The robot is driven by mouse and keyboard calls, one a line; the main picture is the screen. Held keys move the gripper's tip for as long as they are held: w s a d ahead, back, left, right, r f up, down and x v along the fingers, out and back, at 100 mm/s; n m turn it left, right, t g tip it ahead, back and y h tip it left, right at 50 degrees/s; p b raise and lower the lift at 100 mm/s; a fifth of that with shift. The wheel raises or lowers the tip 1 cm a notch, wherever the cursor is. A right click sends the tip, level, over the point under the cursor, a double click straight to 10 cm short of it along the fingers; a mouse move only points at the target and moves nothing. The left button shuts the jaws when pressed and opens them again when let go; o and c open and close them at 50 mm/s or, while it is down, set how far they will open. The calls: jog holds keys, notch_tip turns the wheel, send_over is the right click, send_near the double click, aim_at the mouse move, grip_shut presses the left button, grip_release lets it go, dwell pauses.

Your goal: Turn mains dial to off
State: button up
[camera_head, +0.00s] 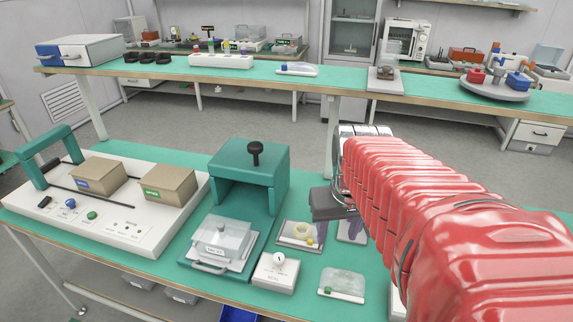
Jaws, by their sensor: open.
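A small white box with a round white dial (278,259) on top stands near the front edge of the green bench. The dial carries a dark mark, but its lettering is too small to read, so I cannot confirm that it is the mains dial. My gripper (338,232) is open, pointing down over the bench, behind and to the right of this box. It is apart from the dial, and nothing shows between its fingers. My red-sleeved arm hides the right part of the bench.
A white panel (132,240) at left carries cardboard boxes, a blue knob (70,203) and a green knob (91,215). A teal press (245,180) stands mid-bench behind a clear-covered tray (216,245). A yellow-ring tray (300,232) and a clear-covered tray (342,284) flank the dial box.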

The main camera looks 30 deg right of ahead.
jog(key=a+n+t, duration=0.1)
jog(key=a+n, duration=0.1)
jog(key=a, duration=0.7)
jog(key=s+a+r+n+t+y, duration=0.1)
jog(key=a+n+t, duration=0.1)
jog(key=a, duration=0.6)
jog(key=shift+s+a+r+n+y, duration=0.25)
jog(key=shift+a+r+n+y, duration=0.05)
jog(key=shift+a, duration=0.05)
jog(key=shift+c, duration=0.7)
